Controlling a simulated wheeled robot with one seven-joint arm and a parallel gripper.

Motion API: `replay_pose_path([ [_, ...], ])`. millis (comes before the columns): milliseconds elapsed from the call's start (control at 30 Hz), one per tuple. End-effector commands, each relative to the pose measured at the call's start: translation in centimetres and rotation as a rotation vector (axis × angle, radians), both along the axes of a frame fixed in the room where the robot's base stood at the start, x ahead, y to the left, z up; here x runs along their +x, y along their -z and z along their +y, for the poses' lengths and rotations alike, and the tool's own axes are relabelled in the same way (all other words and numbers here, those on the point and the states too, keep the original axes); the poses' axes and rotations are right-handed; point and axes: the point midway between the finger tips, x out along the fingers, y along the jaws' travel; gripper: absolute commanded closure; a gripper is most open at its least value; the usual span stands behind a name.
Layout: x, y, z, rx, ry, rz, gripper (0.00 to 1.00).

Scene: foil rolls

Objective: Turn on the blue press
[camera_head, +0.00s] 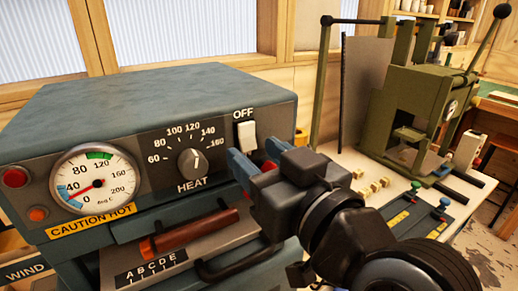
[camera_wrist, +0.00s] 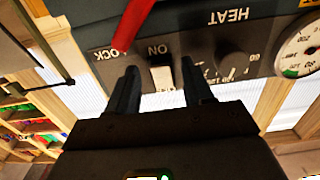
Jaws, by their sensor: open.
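The blue press (camera_head: 140,95) fills the left of the head view. Its front panel has a white rocker switch (camera_head: 248,136) under the word OFF. In the upside-down wrist view the switch (camera_wrist: 162,74) shows beside the word ON; I cannot tell which way it is tipped. My gripper (camera_head: 243,166) is open and empty in front of the panel, just below the switch in the head view. In the wrist view its two fingers (camera_wrist: 159,72) stand on either side of the switch. I cannot tell whether they touch it.
The panel carries a HEAT knob (camera_head: 192,161), a temperature gauge (camera_head: 94,180) and a red button (camera_head: 15,177). A red part (camera_wrist: 136,22) labelled LOCK is close to my fingers. A red-brown roll (camera_head: 190,231) lies below. A green machine (camera_head: 412,105) stands on the bench at right.

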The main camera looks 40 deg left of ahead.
Motion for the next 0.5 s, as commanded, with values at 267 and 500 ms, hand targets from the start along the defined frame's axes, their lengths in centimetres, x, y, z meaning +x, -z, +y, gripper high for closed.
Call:
replay_pose_path([
  [267, 0.17, 0.02, 0.45, 0.000, 0.001, 0.000, 0.49],
  [500, 0.18, 0.02, 0.41, 0.000, 0.001, 0.000, 0.65],
])
